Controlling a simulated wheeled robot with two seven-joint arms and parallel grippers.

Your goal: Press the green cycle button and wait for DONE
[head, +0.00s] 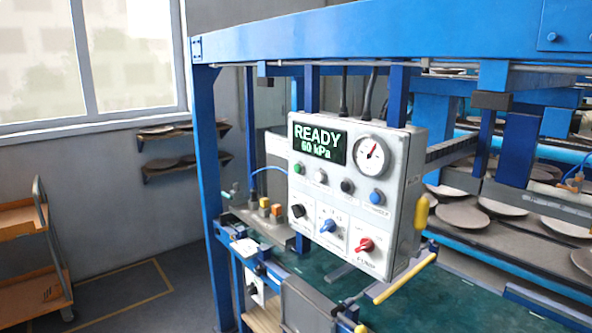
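The grey control box (405,190) hangs on the blue frame in the middle of the head view. Its display (320,144) reads "READY" and "60 kPa" in green letters. The green button (299,168) is at the left end of the button row, below the display. A white button (320,176), a black button (347,186) and a blue button (377,197) follow to its right. A round gauge (372,157) with a red needle sits right of the display. Neither of my grippers shows in the view.
Below the buttons are a black knob (298,210), a blue knob (327,226) and a red knob (364,245). A blue beam (400,40) crosses above the box. Plates (462,217) lie on racks at right. A shelf cart (35,260) stands at left beside open floor.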

